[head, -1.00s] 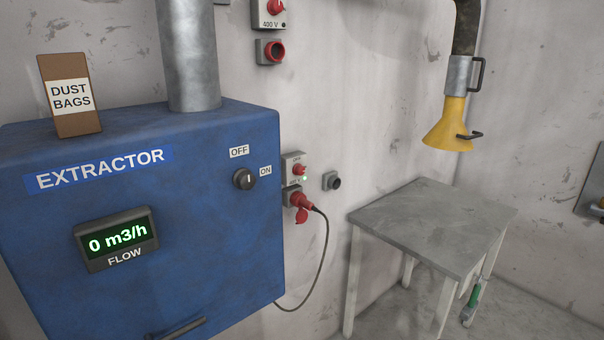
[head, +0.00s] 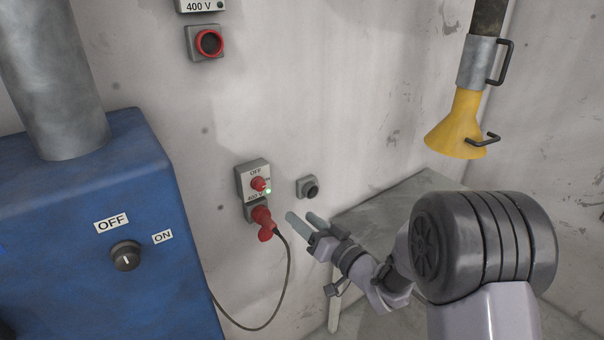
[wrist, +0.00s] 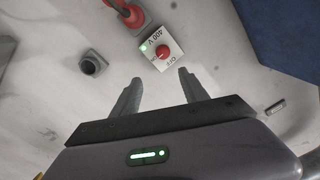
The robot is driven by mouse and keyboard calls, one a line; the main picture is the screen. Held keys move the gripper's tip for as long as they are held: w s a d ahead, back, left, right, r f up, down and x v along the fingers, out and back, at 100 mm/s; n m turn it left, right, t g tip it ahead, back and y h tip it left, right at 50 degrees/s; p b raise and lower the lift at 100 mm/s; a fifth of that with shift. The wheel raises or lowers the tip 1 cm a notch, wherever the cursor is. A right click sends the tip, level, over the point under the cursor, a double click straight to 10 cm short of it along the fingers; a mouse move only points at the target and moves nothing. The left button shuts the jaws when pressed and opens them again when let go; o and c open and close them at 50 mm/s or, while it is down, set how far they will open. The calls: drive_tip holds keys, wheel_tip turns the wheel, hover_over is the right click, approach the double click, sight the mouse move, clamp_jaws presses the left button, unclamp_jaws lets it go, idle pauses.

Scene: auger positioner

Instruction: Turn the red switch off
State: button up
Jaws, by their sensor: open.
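The red switch (head: 259,184) is a small red knob on a grey-white wall box marked OFF and 400 V, with a green light lit beside it. In the wrist view the red switch (wrist: 163,53) shows upside down, beyond and between my fingertips. My gripper (head: 300,218) is open and empty, to the right of and below the switch box in the head view, not touching it. The two fingers of my gripper (wrist: 160,80) stand apart in the wrist view. A red plug (head: 263,222) with a dark cable sits in the socket just below the switch.
The blue extractor cabinet (head: 70,240) stands at the left with a black knob (head: 126,256). A small grey wall socket (head: 307,187) is right of the switch. A grey table (head: 385,205) stands behind my arm. A yellow hood (head: 459,125) hangs at upper right.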

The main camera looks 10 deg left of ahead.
approach(262, 187)
drive_tip(key=x, duration=0.8)
drive_tip(key=shift+a+b, duration=0.2)
drive_tip(key=shift+b, duration=0.1)
drive_tip(key=shift+w, duration=0.1)
clamp_jaws()
